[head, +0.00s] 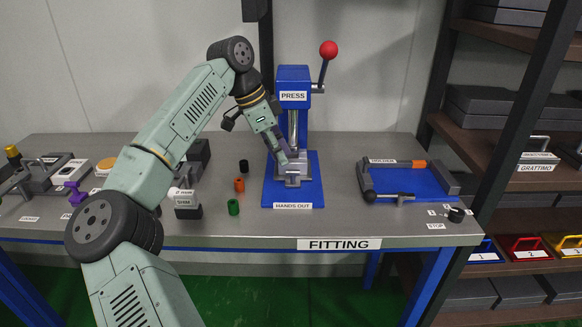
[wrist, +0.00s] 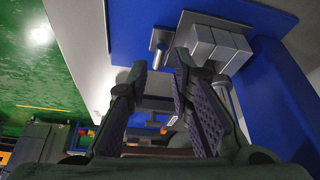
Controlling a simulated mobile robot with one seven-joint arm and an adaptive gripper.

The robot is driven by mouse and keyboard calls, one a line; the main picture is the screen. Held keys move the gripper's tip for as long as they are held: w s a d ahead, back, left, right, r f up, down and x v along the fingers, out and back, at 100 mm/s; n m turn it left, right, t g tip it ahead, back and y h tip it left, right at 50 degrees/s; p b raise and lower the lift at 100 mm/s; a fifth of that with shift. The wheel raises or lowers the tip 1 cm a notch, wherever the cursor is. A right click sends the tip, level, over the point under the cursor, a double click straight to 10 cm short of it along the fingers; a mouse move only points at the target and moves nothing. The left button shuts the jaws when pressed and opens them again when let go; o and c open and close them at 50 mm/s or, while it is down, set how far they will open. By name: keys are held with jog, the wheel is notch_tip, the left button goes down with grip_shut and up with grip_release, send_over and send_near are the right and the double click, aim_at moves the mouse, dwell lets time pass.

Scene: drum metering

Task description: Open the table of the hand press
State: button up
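The hand press (head: 293,85) stands at the middle of the bench, with a blue body, a blue base plate and a lever ending in a red ball. Its table (head: 293,180) is a grey metal block low on the base, partly covered by my gripper in the head view. In the wrist view the table shows as grey blocks (wrist: 215,45), with a short grey cylinder (wrist: 157,40) beside them that looks like a handle. My gripper (head: 283,157) is just above and left of the table. In the wrist view my gripper (wrist: 160,64) has its fingers apart and nothing between them; contact with the cylinder cannot be told.
Small black, orange and green cylinders (head: 234,207) stand left of the press. A blue holder tray (head: 410,182) with a black-knobbed bar lies to the right. Grey and white devices (head: 70,170) crowd the left side. Shelving (head: 500,120) rises at the right.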

aim_at(290, 171)
jog(key=p+x, duration=0.1)
jog(key=x, duration=0.5)
jog(key=shift+w+d+f, duration=0.1)
jog(key=shift+d, duration=0.05)
jog(key=shift+c, duration=0.2)
grip_shut()
dwell(0.3)
